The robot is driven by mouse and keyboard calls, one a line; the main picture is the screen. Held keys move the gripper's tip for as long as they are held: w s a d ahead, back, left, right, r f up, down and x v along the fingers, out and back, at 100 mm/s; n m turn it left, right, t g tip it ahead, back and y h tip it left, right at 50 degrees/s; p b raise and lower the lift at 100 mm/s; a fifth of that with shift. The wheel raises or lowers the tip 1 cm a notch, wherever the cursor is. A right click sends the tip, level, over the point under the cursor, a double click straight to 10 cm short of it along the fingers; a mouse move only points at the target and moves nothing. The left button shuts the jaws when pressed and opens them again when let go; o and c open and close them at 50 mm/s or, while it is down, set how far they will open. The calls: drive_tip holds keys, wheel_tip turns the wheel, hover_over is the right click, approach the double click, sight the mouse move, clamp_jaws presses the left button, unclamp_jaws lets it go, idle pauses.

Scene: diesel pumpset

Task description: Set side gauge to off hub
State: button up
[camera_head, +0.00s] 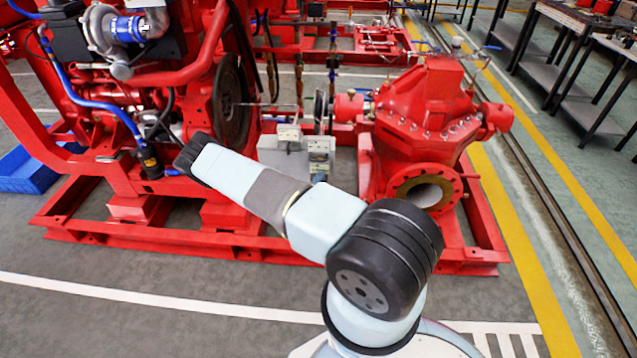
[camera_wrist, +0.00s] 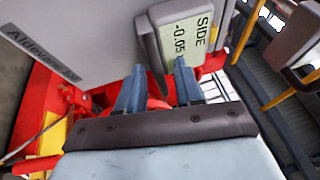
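The side gauge (camera_wrist: 187,40) is in the upper middle of the wrist view. It has a dark grey case and a pale green display reading "SIDE -0.05", turned on its side. My gripper (camera_wrist: 158,80) has its two blue-grey fingers apart, just below and in front of the gauge. A dark edge of the case and something red show between them. I cannot tell whether the fingers touch the case. In the head view, a coupling hub (camera_head: 320,108) sits between the engine and the pump. My gripper's fingers cannot be made out there. The gauge's contact with the hub is not visible.
A large light grey panel (camera_wrist: 70,35) with dark lettering fills the wrist view's upper left. In the head view, a grey stand (camera_head: 285,160) is below the hub. The red pump (camera_head: 425,110) is to its right, the engine flywheel (camera_head: 232,103) to its left. Foreground floor is clear.

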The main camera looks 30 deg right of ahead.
clamp_jaws()
idle(0.3)
drive_tip(key=shift+r, duration=0.1)
